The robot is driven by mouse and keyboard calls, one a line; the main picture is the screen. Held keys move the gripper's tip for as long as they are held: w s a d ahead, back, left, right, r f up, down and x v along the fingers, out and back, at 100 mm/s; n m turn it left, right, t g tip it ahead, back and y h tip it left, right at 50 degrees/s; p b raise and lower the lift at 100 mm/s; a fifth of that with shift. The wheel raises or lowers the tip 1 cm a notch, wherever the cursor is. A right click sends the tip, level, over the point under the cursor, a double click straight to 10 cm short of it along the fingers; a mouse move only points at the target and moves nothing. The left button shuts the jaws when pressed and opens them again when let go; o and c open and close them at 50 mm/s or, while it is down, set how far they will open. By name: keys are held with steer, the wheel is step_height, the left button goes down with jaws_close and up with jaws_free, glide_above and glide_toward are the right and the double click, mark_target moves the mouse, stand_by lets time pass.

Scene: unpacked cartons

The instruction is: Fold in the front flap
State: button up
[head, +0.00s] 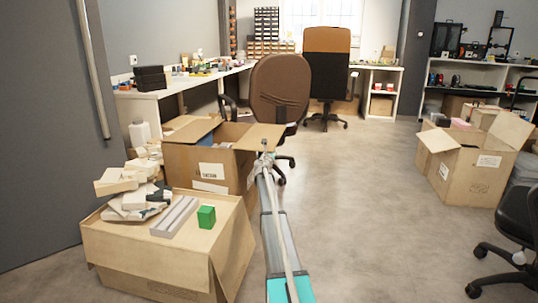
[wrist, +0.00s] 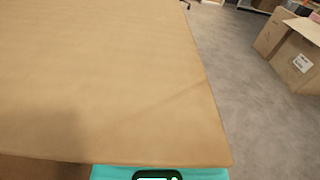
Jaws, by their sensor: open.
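The open brown carton (head: 208,165) stands on the floor left of the middle, with a white label on its near side. One flap (head: 190,130) stands out at its left and back, and another flap (head: 262,136) sticks out to the right at its top. I cannot tell for sure which is the front flap. My gripper (head: 266,154) is at that right flap, just below its near edge; contact cannot be made out. In the wrist view a broad cardboard panel (wrist: 110,80) fills the left and middle, its near edge above my teal gripper (wrist: 158,174). My gripper is open.
A closed carton (head: 150,245) stands nearer, bearing a green box (head: 206,216), grey bars and packing pieces. A brown chair (head: 279,90) stands just behind the open carton. Another open carton (head: 470,165) is at the right. The floor between is clear.

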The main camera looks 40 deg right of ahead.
jaws_close()
